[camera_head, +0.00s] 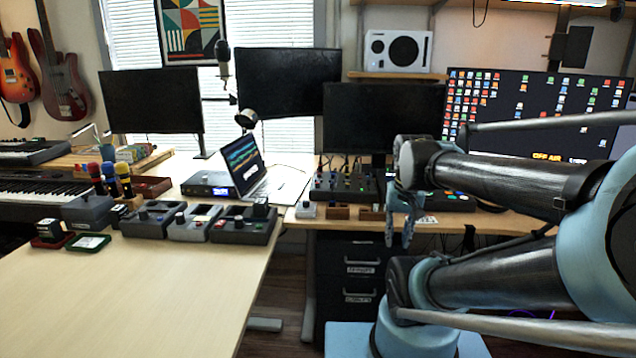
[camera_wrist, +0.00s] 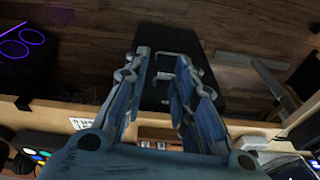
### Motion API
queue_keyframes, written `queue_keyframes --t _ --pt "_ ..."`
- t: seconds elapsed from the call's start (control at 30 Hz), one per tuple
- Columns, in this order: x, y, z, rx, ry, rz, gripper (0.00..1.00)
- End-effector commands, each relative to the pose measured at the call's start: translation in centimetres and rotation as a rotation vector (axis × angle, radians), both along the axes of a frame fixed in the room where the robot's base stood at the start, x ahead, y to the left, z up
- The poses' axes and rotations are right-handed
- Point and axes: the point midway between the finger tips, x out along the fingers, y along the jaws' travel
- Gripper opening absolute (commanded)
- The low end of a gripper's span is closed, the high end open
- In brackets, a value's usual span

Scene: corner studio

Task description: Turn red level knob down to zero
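A row of grey control boxes stands along the back right edge of the left desk. The right box (camera_head: 243,226) carries small coloured controls, and a small red spot shows near the middle box (camera_head: 195,222). I cannot tell for sure which is the red level knob, or its setting. My gripper (camera_head: 398,240) hangs fingers down at the front edge of the back desk, well to the right of these boxes. In the wrist view my gripper (camera_wrist: 162,56) has its two blue fingers apart with nothing held between them.
A laptop (camera_head: 246,166) stands behind the boxes. Black mixers (camera_head: 343,187) lie on the back desk, with a drawer cabinet (camera_head: 350,270) below. Microphones with coloured heads (camera_head: 108,168) stand at left. The left desk's front (camera_head: 150,290) is clear.

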Motion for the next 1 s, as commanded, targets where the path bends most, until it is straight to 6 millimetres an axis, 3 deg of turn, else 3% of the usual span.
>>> queue_keyframes --t 0.2,0.5,0.8,1.0 --pt "5.5 1.8 5.7 0.036 0.029 -0.171 0.25" --pt "13.5 5.2 11.6 0.071 0.069 -0.417 0.25" --pt "21.8 9.9 15.7 0.092 0.107 -0.664 0.25" --pt "27.2 13.8 17.3 0.099 0.128 -0.829 0.25"
